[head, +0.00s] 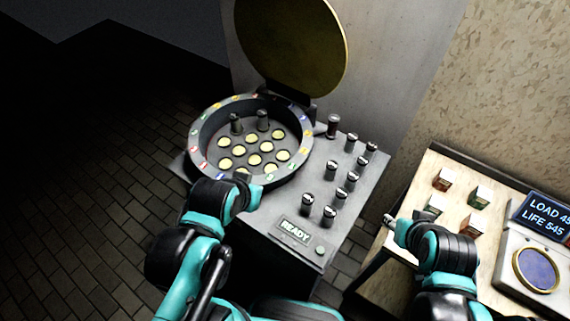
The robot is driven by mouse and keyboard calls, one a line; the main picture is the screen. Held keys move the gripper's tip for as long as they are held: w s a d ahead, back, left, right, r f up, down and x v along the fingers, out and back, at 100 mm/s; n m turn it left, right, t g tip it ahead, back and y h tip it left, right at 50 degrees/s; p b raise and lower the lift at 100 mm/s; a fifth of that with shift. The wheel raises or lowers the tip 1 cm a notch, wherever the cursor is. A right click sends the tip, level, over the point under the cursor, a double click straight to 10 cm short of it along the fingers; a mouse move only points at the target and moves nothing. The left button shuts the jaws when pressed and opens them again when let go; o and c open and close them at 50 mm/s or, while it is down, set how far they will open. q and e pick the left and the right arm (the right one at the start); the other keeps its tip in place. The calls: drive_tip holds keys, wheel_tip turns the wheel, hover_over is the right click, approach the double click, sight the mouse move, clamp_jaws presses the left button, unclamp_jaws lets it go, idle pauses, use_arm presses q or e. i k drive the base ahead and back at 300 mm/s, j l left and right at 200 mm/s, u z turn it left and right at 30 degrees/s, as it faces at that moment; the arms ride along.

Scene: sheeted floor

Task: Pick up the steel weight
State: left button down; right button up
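I cannot pick out the steel weight for certain. Several dark cylinders with silvery tops (351,142) stand upright on the grey machine's deck (285,205). Two grey, tapered pieces, one on the left (236,124) and one on the right (263,121), stand in the round bowl (196,137) among pale yellow round spots. My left gripper (243,178) is at the bowl's front rim, mostly hidden behind its own wrist. My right gripper (390,220) is at the left edge of the wooden table, small and partly hidden by its wrist. Neither visibly holds anything.
The bowl's round yellowish lid (291,46) stands open behind it. A READY display (296,229) is on the machine's front. The wooden table (417,178) carries several small boxes (480,195), a device with a round blue pad (536,269), and a LOAD/LIFE screen (546,218).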

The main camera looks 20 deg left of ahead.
sight(372, 147)
drive_tip(key=l+u, duration=0.3)
drive_tip(key=u, duration=0.15)
drive_tip(key=l+u, duration=0.25)
drive_tip(key=u, duration=0.25)
drive_tip(key=k+l+u, duration=0.15)
drive_tip(key=u, duration=0.3)
drive_tip(key=l, duration=0.1)
